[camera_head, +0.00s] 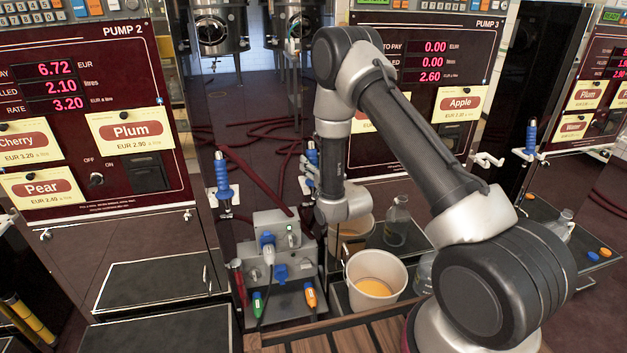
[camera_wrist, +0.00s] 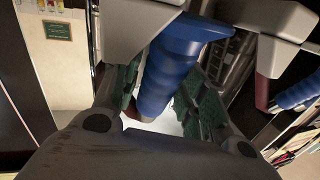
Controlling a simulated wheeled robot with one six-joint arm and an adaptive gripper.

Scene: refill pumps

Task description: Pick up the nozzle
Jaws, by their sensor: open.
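A nozzle with a ribbed blue grip (camera_wrist: 172,70) stands between the fingers of my gripper (camera_wrist: 160,92) in the wrist view. The green-padded fingers are open on either side of the grip; I cannot tell whether either pad touches it. In the head view this nozzle (camera_head: 312,153) shows just left of my forearm, at the left side of pump 3 (camera_head: 425,25). My wrist and arm hide much of it and most of the gripper there.
Other blue-gripped nozzles hang beside pump 2 (camera_head: 222,172) and at the right (camera_head: 531,137). A grey socket box (camera_head: 278,222) with plugs stands below. A white bucket (camera_head: 352,262) with orange liquid and a glass bottle (camera_head: 397,228) stand near my arm. Dark red hoses (camera_head: 250,145) lie behind.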

